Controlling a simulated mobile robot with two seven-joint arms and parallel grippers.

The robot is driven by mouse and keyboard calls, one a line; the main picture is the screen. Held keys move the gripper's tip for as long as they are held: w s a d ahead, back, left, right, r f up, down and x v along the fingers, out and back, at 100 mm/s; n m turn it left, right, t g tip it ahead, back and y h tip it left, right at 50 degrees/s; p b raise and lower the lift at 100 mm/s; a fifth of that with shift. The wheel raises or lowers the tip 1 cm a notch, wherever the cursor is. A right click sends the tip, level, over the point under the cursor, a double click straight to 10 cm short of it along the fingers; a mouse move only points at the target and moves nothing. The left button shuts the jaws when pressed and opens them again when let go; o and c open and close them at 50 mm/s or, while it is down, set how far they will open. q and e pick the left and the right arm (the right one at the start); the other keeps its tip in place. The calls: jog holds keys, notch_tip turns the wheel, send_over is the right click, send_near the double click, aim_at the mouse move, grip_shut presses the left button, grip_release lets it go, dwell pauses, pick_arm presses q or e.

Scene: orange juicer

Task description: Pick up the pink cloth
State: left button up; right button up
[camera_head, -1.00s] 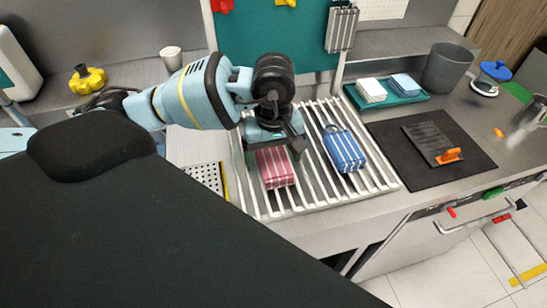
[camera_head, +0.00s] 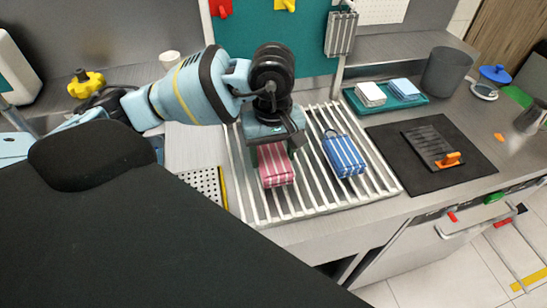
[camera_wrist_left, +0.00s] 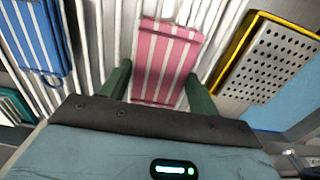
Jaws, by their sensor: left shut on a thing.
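The pink cloth (camera_head: 276,166), with white stripes, is a folded block over the left part of the white slatted rack (camera_head: 311,203). My left gripper (camera_head: 275,145) is above it, pointing down, and is shut on its upper part. In the left wrist view, the pink cloth (camera_wrist_left: 166,60) sits between the two green fingers of the left gripper (camera_wrist_left: 159,76), one on each side. The gap between the cloth's underside and the slats is hard to judge. My right gripper is not in view.
A blue striped cloth (camera_head: 344,155) lies on the rack to the right. A black mat (camera_head: 400,177) with a dark, orange-handled tool (camera_head: 432,147) is farther right. A teal tray (camera_head: 387,106) with folded cloths and a grey cup (camera_head: 447,71) stand behind. A perforated tray (camera_head: 205,184) lies left.

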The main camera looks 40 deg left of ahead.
pick_arm(q)
jog(key=s+d+r, duration=0.2)
jog(key=s+d, duration=0.8)
jog(key=d, duration=0.2)
jog(key=shift+d+r+b, duration=0.2)
jog(key=shift+r+b, duration=0.1)
jog(key=shift+s, duration=0.1)
